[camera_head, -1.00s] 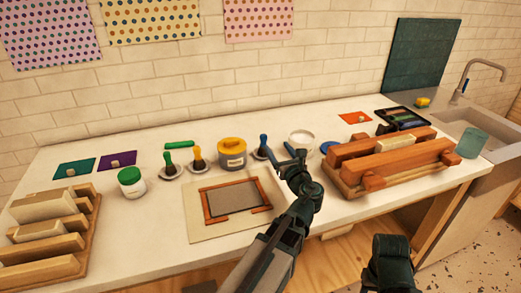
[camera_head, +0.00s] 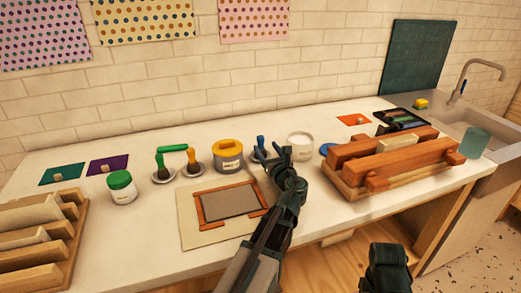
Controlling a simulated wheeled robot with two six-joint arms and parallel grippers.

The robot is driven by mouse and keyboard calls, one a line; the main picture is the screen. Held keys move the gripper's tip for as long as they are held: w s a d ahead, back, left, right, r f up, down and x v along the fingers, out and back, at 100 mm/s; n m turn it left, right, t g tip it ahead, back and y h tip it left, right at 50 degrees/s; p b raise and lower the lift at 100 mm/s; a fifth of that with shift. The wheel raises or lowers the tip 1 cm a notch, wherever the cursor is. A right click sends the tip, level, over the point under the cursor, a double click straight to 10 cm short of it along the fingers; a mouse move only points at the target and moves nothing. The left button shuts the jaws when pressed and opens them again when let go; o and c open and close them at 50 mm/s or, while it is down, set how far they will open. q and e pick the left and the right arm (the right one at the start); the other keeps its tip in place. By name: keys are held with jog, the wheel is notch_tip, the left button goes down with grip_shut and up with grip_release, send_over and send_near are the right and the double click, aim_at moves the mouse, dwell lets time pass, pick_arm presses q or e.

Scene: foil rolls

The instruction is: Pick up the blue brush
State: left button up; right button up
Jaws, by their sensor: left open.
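The blue brush (camera_head: 261,143) stands upright with its handle up, in a small dish at the back middle of the table, just right of the yellow-lidded tub.
The yellow-lidded tub (camera_head: 228,155) stands close left of the brush, and a white tub (camera_head: 300,146) close right. Green (camera_head: 160,162) and orange (camera_head: 192,158) brushes stand further left. A framed screen (camera_head: 229,201) lies in front. A wooden rack (camera_head: 350,190) is at right.

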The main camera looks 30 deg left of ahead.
aim_at(258, 138)
pick_arm(q)
jog(key=shift+s+x, duration=0.25)
jog(key=shift+x, duration=3.6)
jog(key=shift+a+r, duration=0.15)
grip_shut()
